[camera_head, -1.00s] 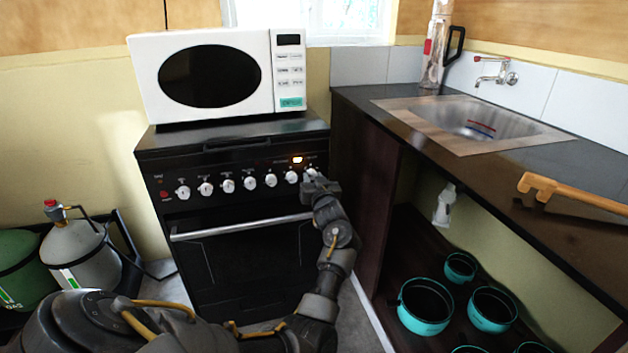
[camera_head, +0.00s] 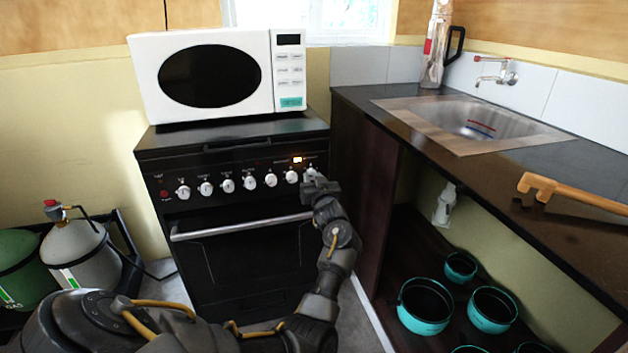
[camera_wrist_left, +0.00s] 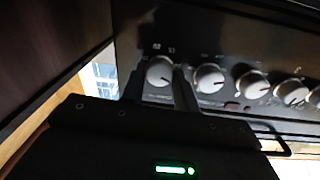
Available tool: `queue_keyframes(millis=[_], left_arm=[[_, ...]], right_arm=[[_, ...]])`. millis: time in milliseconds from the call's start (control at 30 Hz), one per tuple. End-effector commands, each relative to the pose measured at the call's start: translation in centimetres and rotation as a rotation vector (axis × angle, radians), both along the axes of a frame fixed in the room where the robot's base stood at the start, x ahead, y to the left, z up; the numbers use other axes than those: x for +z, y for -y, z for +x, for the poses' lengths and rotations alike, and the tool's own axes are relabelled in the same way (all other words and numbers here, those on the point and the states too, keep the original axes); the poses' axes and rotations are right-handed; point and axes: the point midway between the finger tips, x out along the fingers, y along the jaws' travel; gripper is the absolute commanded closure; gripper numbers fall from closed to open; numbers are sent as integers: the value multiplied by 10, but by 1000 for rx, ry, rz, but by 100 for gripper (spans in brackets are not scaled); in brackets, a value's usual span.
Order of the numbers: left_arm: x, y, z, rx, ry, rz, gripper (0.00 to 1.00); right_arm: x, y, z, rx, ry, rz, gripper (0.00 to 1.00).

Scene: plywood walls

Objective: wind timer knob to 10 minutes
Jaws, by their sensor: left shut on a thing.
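The black stove (camera_head: 240,205) has a row of white knobs along its front panel. The timer knob (camera_wrist_left: 160,71) is the knob at the right end of the row in the head view; it shows at the left in the wrist view, with a dark pointer line. My left gripper (camera_head: 314,181) is at this knob and mostly covers it in the head view. In the wrist view its two dark fingers (camera_wrist_left: 159,86) sit on either side of the knob, shut on it. My right gripper is not in view.
A small lit display (camera_head: 297,160) is above the knobs. The oven handle (camera_head: 240,227) runs below them. A white microwave (camera_head: 215,75) stands on the stove. A dark cabinet side (camera_head: 358,185) is close to the right of my gripper. Gas bottles (camera_head: 75,250) stand at the left.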

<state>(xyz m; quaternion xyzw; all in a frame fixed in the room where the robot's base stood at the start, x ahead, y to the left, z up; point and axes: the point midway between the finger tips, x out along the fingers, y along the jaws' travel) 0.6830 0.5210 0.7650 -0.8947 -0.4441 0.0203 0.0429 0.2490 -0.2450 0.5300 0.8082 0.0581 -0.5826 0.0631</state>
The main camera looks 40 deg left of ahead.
Motion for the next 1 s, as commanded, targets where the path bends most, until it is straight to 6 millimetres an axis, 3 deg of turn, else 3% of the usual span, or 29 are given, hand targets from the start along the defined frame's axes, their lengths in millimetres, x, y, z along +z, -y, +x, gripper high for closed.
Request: queue_keyframes(millis=[467,500,667,1000], left_arm=[[-1,0,0,0,-1,-1,93],[-1,0,0,0,-1,-1,69],[0,0,0,0,-1,-1,49],[1,2,-1,-1,-1,-1,49]], right_arm=[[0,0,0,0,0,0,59],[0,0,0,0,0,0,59],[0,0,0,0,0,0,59],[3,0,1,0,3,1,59]])
